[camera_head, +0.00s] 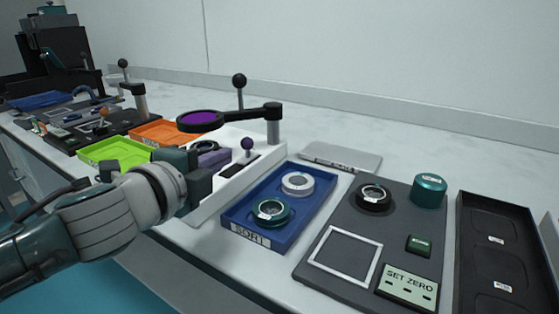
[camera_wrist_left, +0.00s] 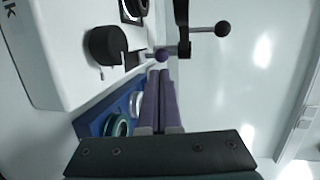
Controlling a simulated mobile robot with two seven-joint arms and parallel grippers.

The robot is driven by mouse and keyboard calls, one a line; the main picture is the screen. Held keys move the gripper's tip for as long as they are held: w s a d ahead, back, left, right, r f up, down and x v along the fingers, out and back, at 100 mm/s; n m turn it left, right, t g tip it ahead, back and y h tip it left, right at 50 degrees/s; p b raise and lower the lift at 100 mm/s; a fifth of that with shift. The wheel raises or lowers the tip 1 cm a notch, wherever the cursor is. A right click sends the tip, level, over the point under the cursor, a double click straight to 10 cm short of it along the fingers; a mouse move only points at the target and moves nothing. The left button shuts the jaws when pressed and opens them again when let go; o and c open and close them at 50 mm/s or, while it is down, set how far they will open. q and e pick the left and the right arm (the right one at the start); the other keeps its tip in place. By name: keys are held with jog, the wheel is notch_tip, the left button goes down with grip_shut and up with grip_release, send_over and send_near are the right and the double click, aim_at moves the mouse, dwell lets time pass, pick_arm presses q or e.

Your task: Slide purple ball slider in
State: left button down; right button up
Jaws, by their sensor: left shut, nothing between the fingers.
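The purple ball slider (camera_head: 247,144) stands on a short stem at a dark slot in the white device (camera_head: 222,188). Its purple ball (camera_wrist_left: 161,54) also shows in the left wrist view, just beyond my fingertips. My left gripper (camera_head: 228,155) comes in from the left, its purple-grey fingers pointing at the knob. In the wrist view my left fingers (camera_wrist_left: 159,75) lie together, with nothing seen between them. The tips are close to the ball; whether they touch it I cannot tell. My right gripper is not in view.
A swing arm with a purple lens (camera_head: 201,121) and a black ball knob (camera_head: 239,80) rises above the device. A blue tray (camera_head: 240,217) with two rings stands to its right, then a dark scale panel (camera_head: 318,271). Green (camera_head: 98,152) and orange (camera_head: 150,128) trays lie left.

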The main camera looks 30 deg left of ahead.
pick_arm(q)
jog(key=v, duration=0.8)
jog(key=shift+r+p, duration=0.25)
jog(key=shift+p, duration=0.15)
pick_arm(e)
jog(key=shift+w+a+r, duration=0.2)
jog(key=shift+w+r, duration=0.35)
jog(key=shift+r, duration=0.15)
pick_arm(q)
jog(key=shift+s, duration=0.1)
jog(key=s+r+n+g+y+p, duration=0.35)
jog(key=r+n+p, duration=0.4)
jog(key=p, duration=0.25)
jog(key=s+d+r+n+g+h+p, duration=0.3)
jog(key=s+d+r+n+g+p, duration=0.15)
jog(key=s+p, duration=0.3)
jog(key=s+d+r+n+g+h+p, duration=0.35)
jog(key=s+d+r+p, duration=0.2)
jog(key=s, duration=0.25)
notch_tip(320, 180, up, 33)
jog(key=y+p, duration=0.1)
jog(key=p, duration=3.4)
jog(key=shift+a+r+m+g, duration=0.2)
jog(key=shift+a+m+g, duration=0.1)
jog(key=shift+m+g, duration=0.05)
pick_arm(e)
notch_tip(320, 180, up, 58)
